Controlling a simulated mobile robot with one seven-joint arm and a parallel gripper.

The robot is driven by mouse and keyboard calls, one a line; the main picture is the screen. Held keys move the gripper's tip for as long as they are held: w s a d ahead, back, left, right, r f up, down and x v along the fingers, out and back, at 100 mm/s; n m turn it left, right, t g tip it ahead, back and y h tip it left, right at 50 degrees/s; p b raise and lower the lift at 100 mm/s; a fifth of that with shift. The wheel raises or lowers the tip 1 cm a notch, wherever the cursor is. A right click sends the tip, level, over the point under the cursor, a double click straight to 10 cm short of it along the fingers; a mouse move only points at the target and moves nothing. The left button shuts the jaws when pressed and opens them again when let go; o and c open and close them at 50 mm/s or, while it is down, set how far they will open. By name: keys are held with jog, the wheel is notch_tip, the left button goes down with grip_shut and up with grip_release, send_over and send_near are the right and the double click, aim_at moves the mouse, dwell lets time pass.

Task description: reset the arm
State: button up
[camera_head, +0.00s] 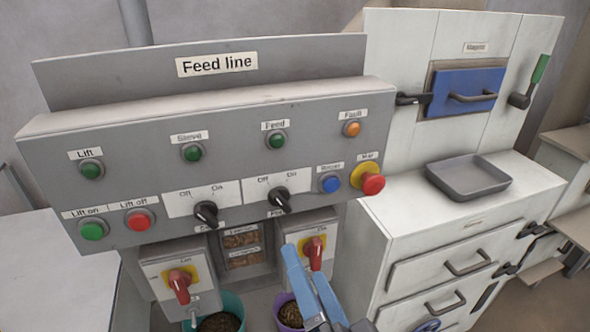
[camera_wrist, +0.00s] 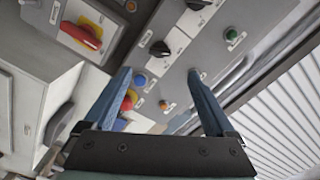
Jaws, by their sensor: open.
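My gripper (camera_head: 311,277) shows at the bottom middle of the head view, with two blue fingers pointing up. In the wrist view the gripper (camera_wrist: 158,75) has its fingers well apart and nothing between them. It is open and empty, in front of the lower part of the grey Feed line panel (camera_head: 110,130). In the head view its fingertips overlap the right isolator box (camera_head: 323,228) with the red handle. I cannot tell whether they touch it.
A left isolator box (camera_head: 152,267) hangs beside a small window (camera_head: 243,244). A teal bucket (camera_head: 230,306) and a purple bucket (camera_head: 280,303) stand below. At right, a white cabinet (camera_head: 375,265) carries a grey tray (camera_head: 468,178). A bare pale worktop (camera_head: 55,265) lies at left.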

jog(key=w+a+r+n+t+h+p, duration=0.1)
jog(key=w+r+n+t, duration=0.15)
jog(key=r, duration=0.75)
jog(key=w+a+r+n+t+h, duration=0.1)
jog(key=r+n+t, duration=0.15)
jog(key=r, duration=0.75)
jog(key=s+a+r+n+t+h, duration=0.1)
jog(key=s+r+n+t, duration=0.1)
jog(key=r, duration=0.7)
jog(key=s+r+n+t+h, duration=0.1)
jog(key=s+r+t, duration=0.2)
jog(key=r, duration=0.6)
jog(key=shift+s+a+n+h+p, duration=0.3)
jog(key=shift+s+a+n+p, duration=0.1)
jog(key=shift+s, duration=0.7)
